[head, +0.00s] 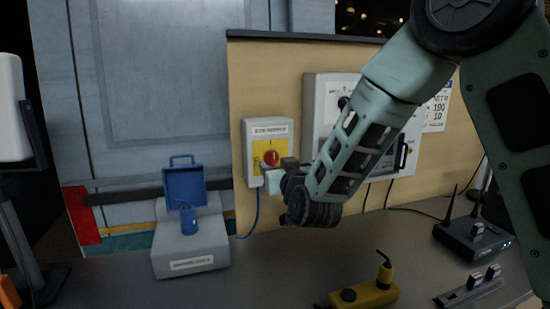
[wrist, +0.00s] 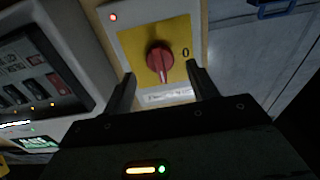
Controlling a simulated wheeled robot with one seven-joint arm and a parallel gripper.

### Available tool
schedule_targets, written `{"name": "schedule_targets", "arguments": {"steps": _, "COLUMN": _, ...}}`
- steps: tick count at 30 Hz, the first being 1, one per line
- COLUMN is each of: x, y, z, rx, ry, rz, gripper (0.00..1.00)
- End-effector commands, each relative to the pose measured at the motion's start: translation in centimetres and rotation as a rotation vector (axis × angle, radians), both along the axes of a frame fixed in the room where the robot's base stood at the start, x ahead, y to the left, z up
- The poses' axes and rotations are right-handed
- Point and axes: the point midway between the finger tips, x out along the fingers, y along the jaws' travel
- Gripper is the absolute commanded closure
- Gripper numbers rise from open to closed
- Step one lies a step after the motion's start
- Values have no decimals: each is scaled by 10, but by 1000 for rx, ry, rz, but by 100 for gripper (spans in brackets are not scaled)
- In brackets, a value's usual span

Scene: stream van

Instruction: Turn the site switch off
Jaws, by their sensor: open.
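The site switch is a red rotary knob (head: 271,158) on a yellow plate (wrist: 185,39) on a light grey wall box (head: 249,131). In the wrist view, the red knob (wrist: 158,58) has its grip bar pointing down, toward the label strip (wrist: 168,96). A "0" mark (wrist: 186,53) is at its right, and the bar is not lined up with it. My gripper (head: 276,171) is in front of the box and partly hides its lower right in the head view. In the wrist view my gripper (wrist: 160,74) is open, one finger either side of the knob, apparently not touching it.
A red lamp (wrist: 113,17) glows on the box corner. A grey panel cabinet (head: 316,95) is mounted to the right. Below left is a grey unit (head: 190,245) with a blue open-lidded case (head: 184,185). A yellow device (head: 365,294) and a router (head: 470,246) rest on the counter.

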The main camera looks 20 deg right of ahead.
Motion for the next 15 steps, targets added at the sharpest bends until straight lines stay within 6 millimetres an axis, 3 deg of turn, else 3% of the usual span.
{"name": "schedule_targets", "arguments": {"steps": 6, "x": 24, "y": 0, "z": 0, "rx": 1, "ry": 1, "rz": -1, "gripper": 42}}
{"name": "schedule_targets", "arguments": {"steps": 15, "x": 30, "y": 0, "z": 0, "rx": 0, "ry": 0, "rz": 0, "gripper": 42}}
